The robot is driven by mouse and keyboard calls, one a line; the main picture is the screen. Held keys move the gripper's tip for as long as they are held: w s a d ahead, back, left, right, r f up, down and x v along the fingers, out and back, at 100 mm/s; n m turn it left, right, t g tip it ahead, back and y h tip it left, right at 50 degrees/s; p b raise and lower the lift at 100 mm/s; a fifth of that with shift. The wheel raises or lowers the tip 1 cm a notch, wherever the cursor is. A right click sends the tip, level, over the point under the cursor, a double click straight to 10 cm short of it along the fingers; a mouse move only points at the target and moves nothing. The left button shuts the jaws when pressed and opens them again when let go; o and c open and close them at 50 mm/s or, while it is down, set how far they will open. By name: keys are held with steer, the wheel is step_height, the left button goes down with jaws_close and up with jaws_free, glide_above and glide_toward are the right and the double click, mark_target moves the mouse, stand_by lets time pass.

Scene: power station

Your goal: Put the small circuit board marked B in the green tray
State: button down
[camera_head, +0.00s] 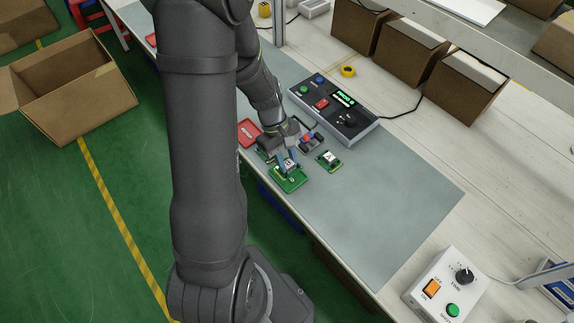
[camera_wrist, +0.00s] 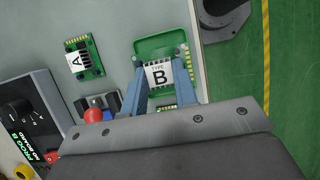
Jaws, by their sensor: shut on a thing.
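My gripper (camera_wrist: 160,83) has its two blue fingers shut on the small circuit board marked B (camera_wrist: 159,74), gripping its sides. In the head view my gripper (camera_head: 288,162) points down over the green tray (camera_head: 297,185). In the wrist view the board covers the near part of the green tray (camera_wrist: 160,43), whose far part looks empty. I cannot tell whether the board touches the tray floor. A circuit board marked A (camera_wrist: 76,62) lies on the grey mat beside the tray; it also shows in the head view (camera_head: 329,160).
A fixture with a red knob (camera_head: 309,138) stands close beside my gripper. A red tray (camera_head: 247,129) lies behind it. A control box (camera_head: 334,108) sits farther back on the grey mat (camera_head: 385,190). The mat's right part is clear. The table edge is close to the green tray.

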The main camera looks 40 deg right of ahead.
mark_target(285, 161)
steer(key=shift+f, duration=1.7)
steer(key=c, duration=1.1)
jaws_free()
steer(key=shift+f, duration=0.15)
steer(key=shift+c, duration=0.2)
steer(key=v, duration=1.2)
steer(key=x, duration=1.1)
steer(key=shift+s+f, duration=0.2)
steer(key=shift+s, duration=0.05)
steer(key=shift+r, duration=1.6)
